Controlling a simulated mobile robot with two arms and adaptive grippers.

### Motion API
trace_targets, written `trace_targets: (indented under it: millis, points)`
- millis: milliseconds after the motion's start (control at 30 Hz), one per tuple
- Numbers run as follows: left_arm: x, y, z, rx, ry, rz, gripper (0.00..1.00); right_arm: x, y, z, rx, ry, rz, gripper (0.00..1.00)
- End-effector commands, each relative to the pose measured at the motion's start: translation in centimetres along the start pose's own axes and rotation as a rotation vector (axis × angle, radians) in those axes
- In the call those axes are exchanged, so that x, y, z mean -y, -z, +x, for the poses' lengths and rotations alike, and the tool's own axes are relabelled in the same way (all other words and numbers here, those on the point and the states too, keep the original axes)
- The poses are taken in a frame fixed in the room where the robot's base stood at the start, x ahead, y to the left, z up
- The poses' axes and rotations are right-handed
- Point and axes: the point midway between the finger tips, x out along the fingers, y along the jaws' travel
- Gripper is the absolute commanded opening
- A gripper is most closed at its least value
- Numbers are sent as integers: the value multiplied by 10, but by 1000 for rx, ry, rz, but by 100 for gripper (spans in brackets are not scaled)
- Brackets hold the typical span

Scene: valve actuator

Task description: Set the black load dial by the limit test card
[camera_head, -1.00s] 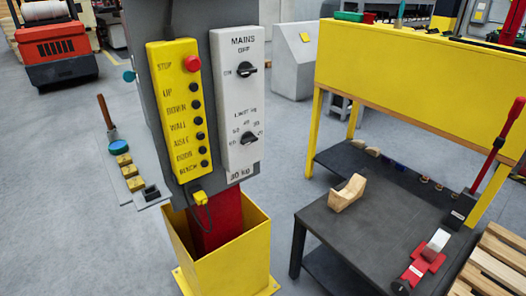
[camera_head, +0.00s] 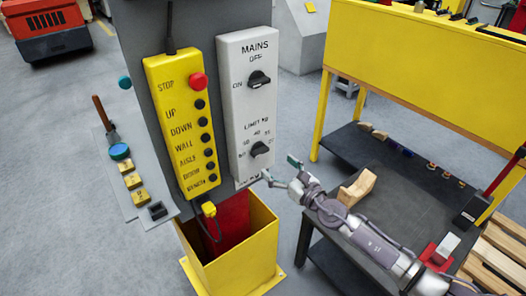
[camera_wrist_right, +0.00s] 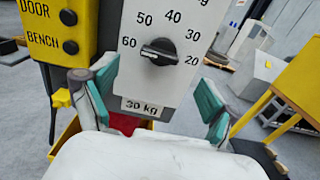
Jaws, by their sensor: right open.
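The black load dial (camera_head: 259,149) is on the lower part of the white panel (camera_head: 248,110). In the right wrist view the dial (camera_wrist_right: 158,51) has numbers from 60 at left over the top to 20 at right. Its handle lies nearly level between 60 and 20; I cannot tell which end points. The limit test card (camera_wrist_right: 141,107) below it reads 30 kg. My right gripper (camera_head: 281,170) is open and empty, just below and right of the dial. Its teal fingertips (camera_wrist_right: 155,98) stand apart, either side below the dial. My left gripper is not in view.
The black mains switch (camera_head: 259,79) is above the dial. A yellow button box (camera_head: 183,125) with a red stop button hangs to the left. A yellow post guard (camera_head: 238,265) stands below. The dark bench (camera_head: 390,190) with a wooden block (camera_head: 357,187) is at right.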

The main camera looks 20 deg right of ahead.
Motion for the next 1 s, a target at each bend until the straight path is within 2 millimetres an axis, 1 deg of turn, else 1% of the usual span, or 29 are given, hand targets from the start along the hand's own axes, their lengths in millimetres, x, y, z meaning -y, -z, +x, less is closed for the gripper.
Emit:
trace_targets:
  millis: [33, 100, 200, 333, 500, 800, 967, 1000]
  points:
    - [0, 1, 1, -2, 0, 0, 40, 0, -1, 13, 4, 1, 2, 88]
    - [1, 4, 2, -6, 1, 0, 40, 0, -1, 28, 4, 2, 1, 88]
    - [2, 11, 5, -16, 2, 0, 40, 0, 1, 46, 2, 1, 2, 88]
    - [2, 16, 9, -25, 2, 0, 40, 0, 2, 64, 1, 1, 2, 88]
    - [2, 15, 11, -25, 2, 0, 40, 0, 1, 75, 0, 1, 2, 88]
    - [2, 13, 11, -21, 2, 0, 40, 0, 1, 76, -1, 1, 3, 88]
    - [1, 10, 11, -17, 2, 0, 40, 0, 1, 76, -1, 1, 3, 61]
    - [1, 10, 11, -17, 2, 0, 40, 0, 1, 76, -1, 1, 3, 54]
